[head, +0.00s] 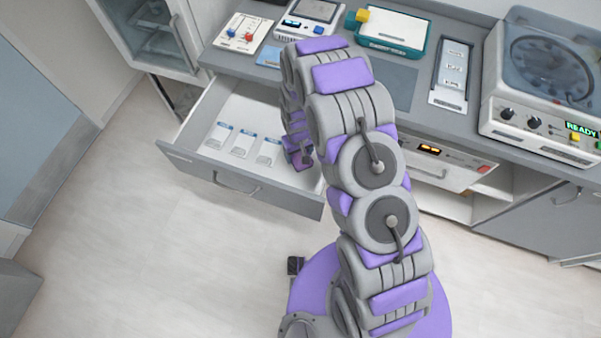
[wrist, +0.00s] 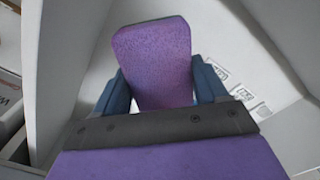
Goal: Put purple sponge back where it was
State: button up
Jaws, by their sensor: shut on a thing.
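The purple sponge (wrist: 152,58) fills the middle of the wrist view, a flat block with rounded corners. My gripper (wrist: 160,82) is shut on it, with one blue finger at each side. In the head view, my gripper (head: 302,158) is low at the right end of the open drawer (head: 225,176). The sponge cannot be told apart clearly there, and my arm hides part of the drawer. In the wrist view, pale drawer walls surround the sponge. I cannot tell whether it touches the drawer floor.
Several white-and-blue packets (head: 243,142) lie in the drawer's left and middle. The counter (head: 398,80) above holds a teal-framed tray (head: 392,32), a card with red and blue items (head: 243,33) and a large machine (head: 540,75). A glass-fronted cabinet (head: 155,30) stands left; the floor in front is clear.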

jog(key=f, duration=0.2)
jog(key=d+f, duration=0.1)
jog(key=f, duration=0.1)
jog(key=f+b, duration=0.1)
jog(key=f, duration=0.1)
jog(key=shift+d+f, duration=0.25)
jog(key=shift+d, duration=0.05)
jog(key=f, duration=0.1)
jog(key=a+f, duration=0.1)
jog(key=f, duration=0.2)
jog(key=shift+a+f+b, duration=0.25)
jog(key=shift+a+b, duration=0.05)
jog(key=shift+b, duration=0.1)
jog(key=shift+d+r, duration=0.15)
jog(key=shift+d, duration=0.5)
jog(key=o, duration=0.7)
jog(key=shift+o, duration=1.4)
jog(key=shift+a, duration=0.25)
jog(key=shift+o, duration=0.2)
jog(key=shift+a, duration=0.25)
jog(key=shift+d, duration=0.1)
jog(key=shift+d, duration=0.15)
